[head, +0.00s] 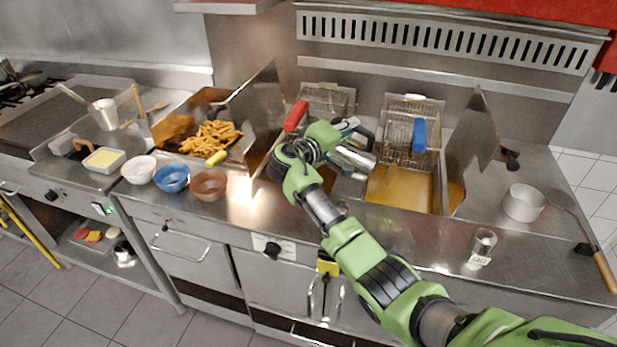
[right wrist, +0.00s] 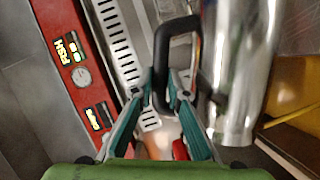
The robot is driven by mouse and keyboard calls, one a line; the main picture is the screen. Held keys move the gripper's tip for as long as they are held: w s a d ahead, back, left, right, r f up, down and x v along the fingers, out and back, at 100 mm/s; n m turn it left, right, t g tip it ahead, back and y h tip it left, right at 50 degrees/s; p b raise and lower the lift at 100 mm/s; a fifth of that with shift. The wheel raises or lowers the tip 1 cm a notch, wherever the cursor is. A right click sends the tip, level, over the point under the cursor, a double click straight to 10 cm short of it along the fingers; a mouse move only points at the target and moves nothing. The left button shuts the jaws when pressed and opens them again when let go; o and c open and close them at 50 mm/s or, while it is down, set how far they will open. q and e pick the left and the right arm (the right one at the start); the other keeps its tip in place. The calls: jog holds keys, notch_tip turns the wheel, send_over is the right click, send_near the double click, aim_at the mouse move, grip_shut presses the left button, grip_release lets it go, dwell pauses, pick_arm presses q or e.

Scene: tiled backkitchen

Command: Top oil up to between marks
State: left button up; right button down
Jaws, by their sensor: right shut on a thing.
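My right gripper (head: 346,130) is over the fryer at the back of the counter. It is shut on the black handle (right wrist: 176,50) of a shiny steel jug (head: 352,158); the jug also shows in the right wrist view (right wrist: 243,70). The jug looks tilted, above the divider area beside the right vat. Golden oil (head: 398,188) fills the bottom of the right vat. Darker oil (head: 259,163) shows in the left vat, partly hidden by my arm and a steel panel. I cannot make out level marks or any stream of oil. My left gripper is out of view.
A blue-handled basket (head: 410,152) hangs at the back of the right vat; a red-handled one (head: 326,100) is behind the left. Upright steel panels (head: 474,135) flank the vats.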

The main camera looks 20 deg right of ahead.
aim_at(363, 131)
jog(key=shift+r, duration=0.2)
jog(key=shift+s+d+f+m+y, duration=0.15)
jog(key=shift+s+d+m+y, duration=0.15)
jog(key=shift+s+d+m, duration=0.4)
jog(key=shift+d+f, duration=0.1)
jog(key=shift+f, duration=0.05)
jog(key=shift+s+d+f+m+y, duration=0.3)
jog(key=shift+d+m, duration=0.15)
jog(key=shift+m, duration=0.15)
jog(key=shift+r, duration=0.15)
jog(key=shift+d, duration=0.1)
